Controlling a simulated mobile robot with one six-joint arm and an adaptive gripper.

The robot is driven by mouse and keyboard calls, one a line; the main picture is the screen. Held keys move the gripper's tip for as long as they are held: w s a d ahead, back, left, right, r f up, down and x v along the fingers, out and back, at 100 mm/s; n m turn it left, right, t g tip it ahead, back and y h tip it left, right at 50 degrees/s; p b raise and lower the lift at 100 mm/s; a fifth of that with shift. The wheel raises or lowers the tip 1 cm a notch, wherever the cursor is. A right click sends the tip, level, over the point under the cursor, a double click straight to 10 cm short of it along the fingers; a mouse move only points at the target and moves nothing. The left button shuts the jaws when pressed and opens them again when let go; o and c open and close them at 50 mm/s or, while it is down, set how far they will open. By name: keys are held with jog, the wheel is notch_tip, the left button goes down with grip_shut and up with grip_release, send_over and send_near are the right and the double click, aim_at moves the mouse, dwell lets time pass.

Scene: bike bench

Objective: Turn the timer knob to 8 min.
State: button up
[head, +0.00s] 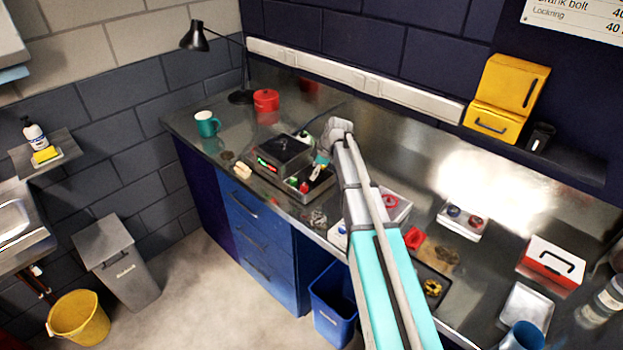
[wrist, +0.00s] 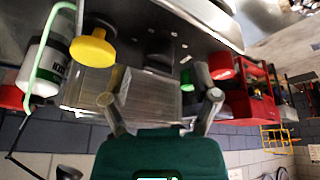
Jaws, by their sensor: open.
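A low grey bench unit with a dark top (head: 285,148) sits on the steel bench, with small red and green parts at its front edge. The wrist view shows a yellow round knob-like part (wrist: 92,47), a green round part (wrist: 187,79) and a red one (wrist: 221,66). I cannot tell which of these, if any, is the timer knob, and no minute marks are readable. My gripper (head: 322,168) is over the right side of the unit. In the wrist view my gripper (wrist: 160,97) is open, its fingers apart, with nothing clearly held between them.
A white bottle with a green tube (wrist: 42,68) stands close to the unit. Trays with small parts and a red-white box (head: 552,262) are right. Bench between mug and pot is clear.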

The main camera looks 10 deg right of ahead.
jog(key=shift+b+x, duration=0.5)
jog(key=shift+x, duration=0.3)
